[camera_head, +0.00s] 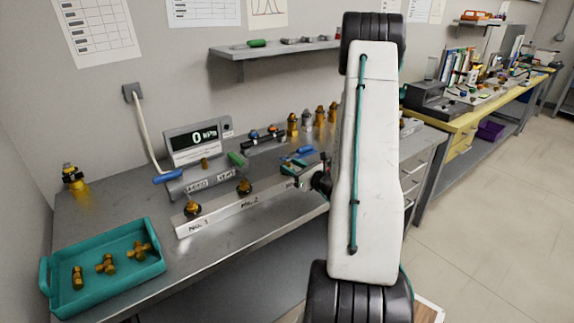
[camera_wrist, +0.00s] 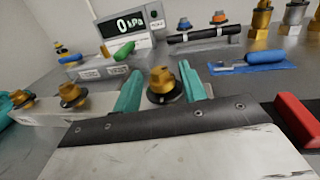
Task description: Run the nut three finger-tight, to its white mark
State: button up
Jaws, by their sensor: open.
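Nut three is the brass nut (camera_wrist: 162,80) on a dark round base in the wrist view. It stands upright between the two teal fingers of my gripper (camera_wrist: 162,88), which are apart with a gap visible on each side. In the head view my gripper (camera_head: 298,170) is at the right end of the pale bar (camera_head: 212,219), and my arm hides part of that end. Nut one (camera_head: 193,209) and nut two (camera_head: 244,186) stand on the same bar to the left.
A gauge (camera_head: 198,140) reading 0 kPa stands behind the bar. A teal tray (camera_head: 100,302) with brass fittings sits at the front left. A blue-handled tool (camera_wrist: 262,58) and a red-handled thing (camera_wrist: 297,120) lie to the right in the wrist view.

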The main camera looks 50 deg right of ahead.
jog(key=shift+w+d, duration=0.1)
jog(key=shift+w, duration=1.25)
jog(key=c, duration=0.7)
jog(key=shift+m+g+h, duration=0.3)
jog(key=shift+m+h, duration=0.9)
jog(key=shift+h, duration=0.5)
jog(key=shift+c, duration=0.2)
jog(key=shift+m+g+h, duration=0.7)
jog(key=shift+m+h, duration=0.4)
jog(key=shift+h, duration=0.7)
jog(key=o, duration=0.7)
jog(key=shift+o, duration=0.2)
